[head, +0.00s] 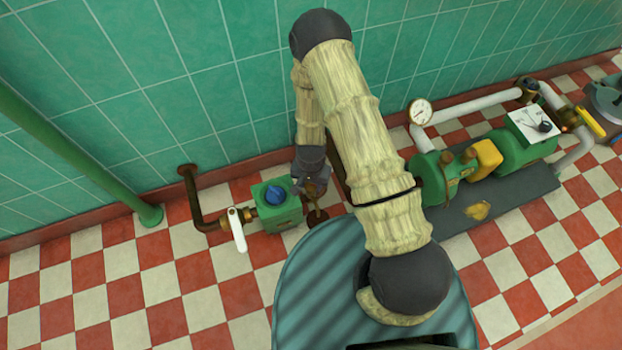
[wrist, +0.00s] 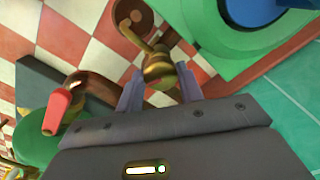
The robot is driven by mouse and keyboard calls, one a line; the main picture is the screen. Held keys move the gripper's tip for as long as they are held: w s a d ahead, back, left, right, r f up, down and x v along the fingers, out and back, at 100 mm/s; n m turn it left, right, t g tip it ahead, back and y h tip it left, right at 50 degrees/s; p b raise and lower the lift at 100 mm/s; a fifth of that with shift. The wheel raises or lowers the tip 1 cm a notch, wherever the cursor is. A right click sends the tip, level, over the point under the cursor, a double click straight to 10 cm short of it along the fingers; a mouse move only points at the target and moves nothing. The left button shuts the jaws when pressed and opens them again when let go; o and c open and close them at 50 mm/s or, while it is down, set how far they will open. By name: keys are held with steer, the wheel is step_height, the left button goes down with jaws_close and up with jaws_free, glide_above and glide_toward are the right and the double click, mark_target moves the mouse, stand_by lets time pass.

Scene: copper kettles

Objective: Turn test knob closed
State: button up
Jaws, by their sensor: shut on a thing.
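The test knob looks to be the small brass piece in the wrist view (wrist: 158,68), on a thin brass fitting beside a green box. My gripper (wrist: 160,80) has one finger on each side of this brass knob and is shut on it. In the head view my gripper (head: 313,186) is low by the wall, just right of the green box (head: 289,214) with a blue knob (head: 273,194). My gripper partly hides the brass fitting there. How far the knob is turned cannot be told.
A white lever (head: 237,230) and a brown pipe (head: 195,205) stand left of the green box. A green pump (head: 433,178) on a dark plinth (head: 515,205) stands right. In the wrist view a red-tipped handle (wrist: 57,110) is left of my gripper. Checkered floor is open at left.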

steer(key=m+p, duration=0.3)
steer(key=shift+r+m, duration=0.25)
steer(key=shift+m, duration=0.15)
steer(key=m+p, duration=0.3)
steer(key=shift+m, duration=0.3)
steer(key=m+p, duration=0.2)
steer(key=m, duration=0.1)
steer(key=shift+f+m, duration=0.1)
steer(key=shift+m, duration=0.2)
steer(key=shift+f+m+p, duration=0.1)
steer(key=shift+m+p, duration=0.8)
steer(key=shift+m, duration=0.3)
steer(key=o, duration=1)
steer(key=shift+w, duration=0.1)
